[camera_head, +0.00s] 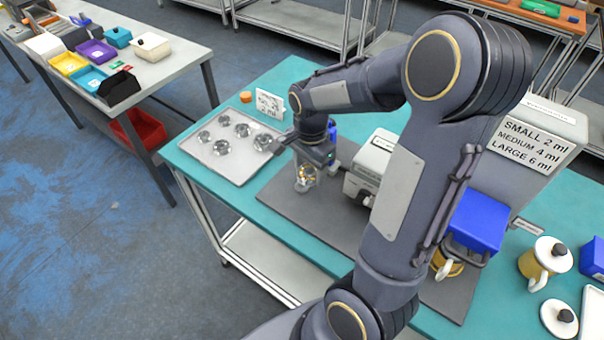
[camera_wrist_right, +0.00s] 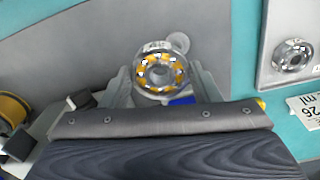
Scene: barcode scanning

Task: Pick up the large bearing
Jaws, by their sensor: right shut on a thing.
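My right gripper (camera_head: 309,166) reaches down over the grey mat (camera_head: 281,198) on the teal bench. It is shut on a bearing (camera_head: 306,178), a silver ring with yellow-orange parts inside. In the right wrist view the bearing (camera_wrist_right: 161,72) sits between the two fingers of the right gripper (camera_wrist_right: 162,86). I cannot tell whether it touches the mat. Several other silver bearings lie on the light tray (camera_head: 205,165) at the bench's left end, and one bearing (camera_wrist_right: 292,56) of them shows in the right wrist view. My left gripper is not in view.
A white machine (camera_head: 369,168) stands just right of the gripper. A size sign (camera_head: 527,140) reads small 2 ml, medium 4 ml, large 6 ml. A blue box (camera_head: 476,220) and a white-lidded pot (camera_head: 545,262) stand at the right. A small card (camera_head: 270,104) stands behind the tray.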

